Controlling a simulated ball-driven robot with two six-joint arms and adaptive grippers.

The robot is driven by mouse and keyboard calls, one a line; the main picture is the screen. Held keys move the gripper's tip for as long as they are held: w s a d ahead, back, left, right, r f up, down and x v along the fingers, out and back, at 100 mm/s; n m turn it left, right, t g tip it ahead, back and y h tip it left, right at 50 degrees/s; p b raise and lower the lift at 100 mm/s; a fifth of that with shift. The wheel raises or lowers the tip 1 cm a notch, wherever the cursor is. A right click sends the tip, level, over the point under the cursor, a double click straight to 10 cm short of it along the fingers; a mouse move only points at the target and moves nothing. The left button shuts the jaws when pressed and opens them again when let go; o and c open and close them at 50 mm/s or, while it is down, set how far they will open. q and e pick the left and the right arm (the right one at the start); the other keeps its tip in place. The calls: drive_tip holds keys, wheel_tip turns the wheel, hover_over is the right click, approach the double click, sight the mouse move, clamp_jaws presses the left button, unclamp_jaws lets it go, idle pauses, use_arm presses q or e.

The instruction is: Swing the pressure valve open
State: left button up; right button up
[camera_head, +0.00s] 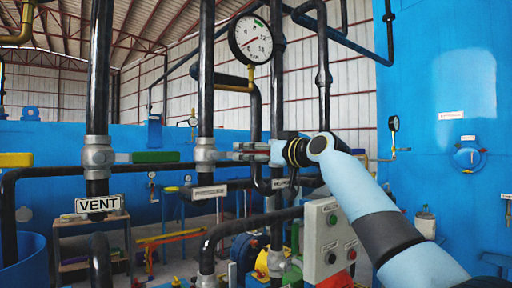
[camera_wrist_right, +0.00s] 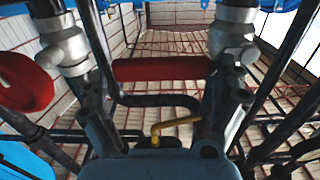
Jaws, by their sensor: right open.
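A grey valve body (camera_head: 205,155) sits on the black vertical pipe in the middle of the head view. A label (camera_head: 208,192) below it is too small to read, so I cannot confirm it is the pressure valve. My right gripper (camera_head: 246,152) is just right of this body, hiding most of what is there. In the right wrist view a red bar handle (camera_wrist_right: 160,68) lies crosswise ahead, between the two fingers of my open right gripper (camera_wrist_right: 165,95). A grey valve body (camera_wrist_right: 235,40) is at its right end. Contact cannot be told. My left gripper is not in view.
Left, the pipe with the VENT sign (camera_head: 97,204) has a valve with a green handle (camera_head: 155,157). A pressure gauge (camera_head: 251,39) hangs above my right gripper. A grey control box (camera_head: 329,238) stands below my right arm. Black pipes crowd the space around the gripper.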

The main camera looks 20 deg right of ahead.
drive_tip(key=shift+w+a, duration=0.25)
drive_tip(key=shift+w, duration=0.3)
